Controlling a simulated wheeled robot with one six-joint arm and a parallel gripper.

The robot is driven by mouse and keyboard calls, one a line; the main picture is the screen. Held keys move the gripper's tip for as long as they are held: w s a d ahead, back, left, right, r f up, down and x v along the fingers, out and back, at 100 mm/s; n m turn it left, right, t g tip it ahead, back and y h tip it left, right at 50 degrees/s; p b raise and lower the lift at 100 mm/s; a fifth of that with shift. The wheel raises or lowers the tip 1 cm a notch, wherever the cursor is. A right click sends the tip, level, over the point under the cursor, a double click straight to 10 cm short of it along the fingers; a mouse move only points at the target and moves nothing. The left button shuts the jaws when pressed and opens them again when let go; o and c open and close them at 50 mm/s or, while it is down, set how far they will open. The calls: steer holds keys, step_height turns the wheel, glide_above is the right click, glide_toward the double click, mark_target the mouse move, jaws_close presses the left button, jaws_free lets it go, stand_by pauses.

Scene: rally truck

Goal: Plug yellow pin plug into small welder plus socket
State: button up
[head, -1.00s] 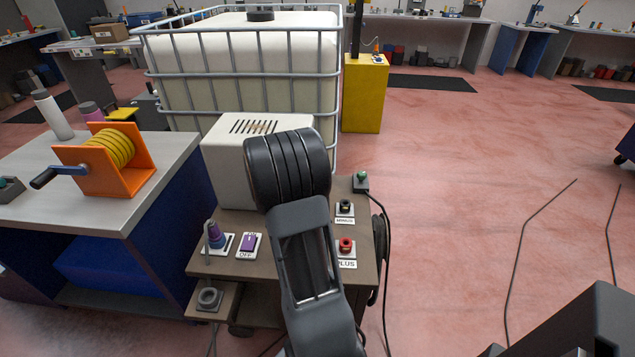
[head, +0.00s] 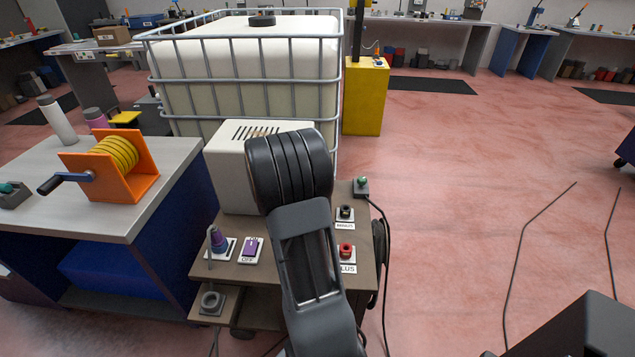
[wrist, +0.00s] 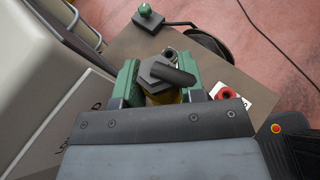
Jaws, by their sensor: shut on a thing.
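My gripper (wrist: 162,88) shows in the wrist view, its green fingers shut on the yellow pin plug (wrist: 160,99). The plug has a dark grey hexagonal top with a stub, and its yellow body shows just below; its pin is hidden. The small welder's red plus socket (wrist: 227,92) lies just right of the gripper on a white plate, apart from the plug. In the head view, the plus socket (head: 346,251) sits on the brown cart top, close to the right of my arm. My gripper is hidden behind my arm there.
The minus socket (head: 345,212) is behind the plus socket. A green-topped plug (head: 361,186) with a black cable stands at the cart's back right corner. A cream welder box (head: 228,170) and a purple off switch (head: 251,249) are left of my arm. Open floor lies right.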

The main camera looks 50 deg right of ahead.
steer(key=shift+r+p, duration=0.95)
steer(key=shift+r, duration=0.35)
